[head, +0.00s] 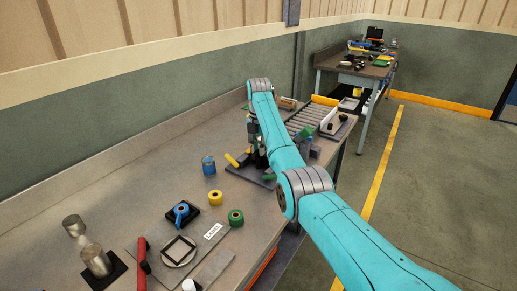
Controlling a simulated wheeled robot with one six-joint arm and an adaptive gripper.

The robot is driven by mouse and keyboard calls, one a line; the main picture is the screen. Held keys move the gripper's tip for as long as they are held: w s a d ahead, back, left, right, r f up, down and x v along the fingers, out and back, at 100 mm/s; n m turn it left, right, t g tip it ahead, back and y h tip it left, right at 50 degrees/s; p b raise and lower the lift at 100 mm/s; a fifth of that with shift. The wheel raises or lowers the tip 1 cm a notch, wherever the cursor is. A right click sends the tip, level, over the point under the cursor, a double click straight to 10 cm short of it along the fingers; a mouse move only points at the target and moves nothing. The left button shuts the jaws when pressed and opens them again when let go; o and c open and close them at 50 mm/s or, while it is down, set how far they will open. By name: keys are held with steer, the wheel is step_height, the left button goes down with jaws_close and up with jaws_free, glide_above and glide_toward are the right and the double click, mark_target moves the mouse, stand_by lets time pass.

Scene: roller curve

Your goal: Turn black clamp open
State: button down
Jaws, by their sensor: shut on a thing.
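My gripper (256,152) is a small dark shape at the end of my turquoise arm, low over a dark fixture plate (243,174) on the bench. It is shut on a dark part there, which I take to be the black clamp. The arm and gripper hide most of that part, so its angle cannot be told. A yellow handle (232,160) and a green part (269,177) stick out from the fixture beside the gripper.
A roller conveyor (312,116) lies behind the arm.

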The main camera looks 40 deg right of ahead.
steer(key=shift+m, duration=0.3)
steer(key=m, duration=0.3)
steer(key=shift+m, duration=0.3)
steer(key=m, duration=0.4)
steer(key=shift+m, duration=0.3)
steer(key=m, duration=0.9)
steer(key=c, duration=1.1)
jaws_free()
